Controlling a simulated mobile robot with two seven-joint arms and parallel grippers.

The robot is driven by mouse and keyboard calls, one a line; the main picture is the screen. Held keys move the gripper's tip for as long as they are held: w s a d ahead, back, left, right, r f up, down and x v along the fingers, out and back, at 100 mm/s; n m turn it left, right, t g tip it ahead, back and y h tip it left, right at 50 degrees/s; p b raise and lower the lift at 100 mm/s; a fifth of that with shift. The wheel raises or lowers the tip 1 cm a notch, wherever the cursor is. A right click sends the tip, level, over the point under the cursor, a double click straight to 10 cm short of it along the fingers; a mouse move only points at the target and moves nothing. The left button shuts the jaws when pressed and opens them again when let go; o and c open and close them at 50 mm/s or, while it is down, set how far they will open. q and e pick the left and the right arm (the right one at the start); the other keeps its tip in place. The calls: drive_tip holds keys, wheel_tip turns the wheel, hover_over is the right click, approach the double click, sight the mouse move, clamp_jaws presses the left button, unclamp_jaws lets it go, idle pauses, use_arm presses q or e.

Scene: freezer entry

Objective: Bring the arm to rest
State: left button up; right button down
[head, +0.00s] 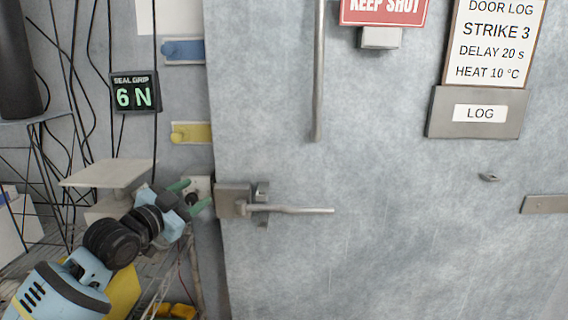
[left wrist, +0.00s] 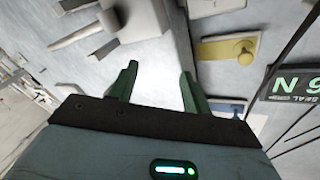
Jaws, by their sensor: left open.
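My left gripper (head: 190,196) reaches in from the lower left in the head view, with its two green fingers apart and nothing between them. Its fingers point at a small pale box (head: 203,186) on the frame beside the door edge, partly hidden behind them; I cannot tell whether they touch it. In the left wrist view the gripper (left wrist: 157,80) is also open and empty. The grey freezer door (head: 400,180) looks flush with its frame. Its lever handle (head: 290,209) lies level, just right of the gripper. My right gripper is in neither view.
A "6 N" seal grip display (head: 135,92), a blue tab (head: 187,50) and a yellow tab (head: 193,133) are on the left wall. Cables hang there above a pale flat plate (head: 108,173). A vertical bar (head: 318,80) and a door log (head: 493,45) are on the door.

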use_arm(q)
drive_tip(key=s+d+f+n+g+y, duration=0.15)
drive_tip(key=s+f, duration=0.35)
drive_tip(key=f, duration=0.5)
drive_tip(key=s+d+f+n+g, duration=0.15)
drive_tip(key=s+f, duration=0.35)
drive_tip(key=f, duration=0.6)
drive_tip(key=s+f+n+y, duration=0.15)
drive_tip(key=s+f, duration=0.35)
drive_tip(key=f, duration=0.5)
drive_tip(key=s+a+f+n+g+y, duration=0.1)
drive_tip(key=s+f, duration=0.4)
drive_tip(key=s, duration=0.5)
drive_tip(key=s+f+n+g+y, duration=0.1)
drive_tip(key=s+f+n+g, duration=0.1)
drive_tip(key=s+f, duration=0.4)
drive_tip(key=s+a+f+n+g+y, duration=0.1)
drive_tip(key=s+f, duration=0.5)
drive_tip(key=s, duration=1)
drive_tip(key=shift+a+f+n+g, duration=0.15)
drive_tip(key=shift+a+n+g, duration=0.2)
drive_tip(key=shift+n, duration=0.2)
drive_tip(key=shift+s, duration=0.1)
